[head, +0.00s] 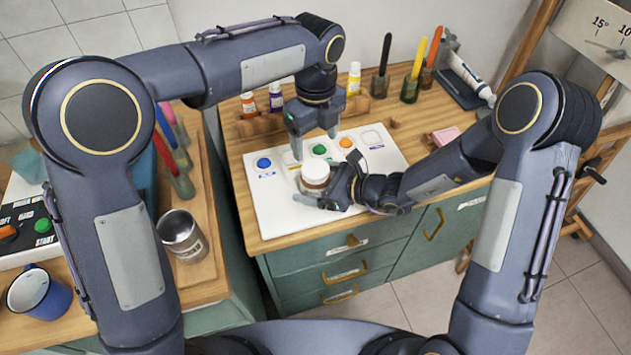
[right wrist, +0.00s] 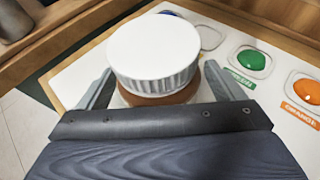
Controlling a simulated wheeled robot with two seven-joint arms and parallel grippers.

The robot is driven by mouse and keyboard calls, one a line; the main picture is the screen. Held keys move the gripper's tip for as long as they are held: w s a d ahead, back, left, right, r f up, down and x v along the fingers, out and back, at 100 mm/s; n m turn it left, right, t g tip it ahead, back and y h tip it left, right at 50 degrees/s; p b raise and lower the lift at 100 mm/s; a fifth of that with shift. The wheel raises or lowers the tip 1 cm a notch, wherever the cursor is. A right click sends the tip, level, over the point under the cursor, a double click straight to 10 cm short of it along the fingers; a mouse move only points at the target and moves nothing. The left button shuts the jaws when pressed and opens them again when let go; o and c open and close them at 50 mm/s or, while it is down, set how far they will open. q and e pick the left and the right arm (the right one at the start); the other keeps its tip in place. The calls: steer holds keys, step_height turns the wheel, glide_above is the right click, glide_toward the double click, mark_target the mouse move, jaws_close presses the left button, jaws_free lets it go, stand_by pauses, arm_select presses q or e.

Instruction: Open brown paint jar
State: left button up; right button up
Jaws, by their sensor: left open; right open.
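The brown paint jar (head: 316,181) stands upright on the white palette board, with its white lid on. In the right wrist view, the ribbed white lid (right wrist: 155,52) covers most of the brown body. My right gripper (head: 313,189) is open, with its fingers on either side of the jar's body; the right wrist view shows a finger to each side (right wrist: 158,88). Contact with the jar cannot be told. My left gripper (head: 314,147) is open and empty, pointing down just above and behind the jar.
The white board (head: 269,213) carries blue, green (head: 319,150) and orange (head: 346,143) paint dabs. Paint bottles (head: 276,97) and brush jars (head: 409,90) line the back of the wooden table. A metal can (head: 182,237) and blue mug (head: 40,296) stand on the left counter.

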mark_target(315, 168)
steer(key=c, duration=1.4)
arm_select(q)
steer(key=shift+m, duration=0.3)
steer(key=shift+c, duration=1)
arm_select(e)
steer(key=c, duration=0.5)
arm_select(q)
steer(key=m, duration=0.3)
steer(key=shift+m, duration=0.3)
arm_select(e)
jaws_close()
arm_select(q)
steer(key=shift+f, duration=4)
steer(key=shift+c, duration=0.4)
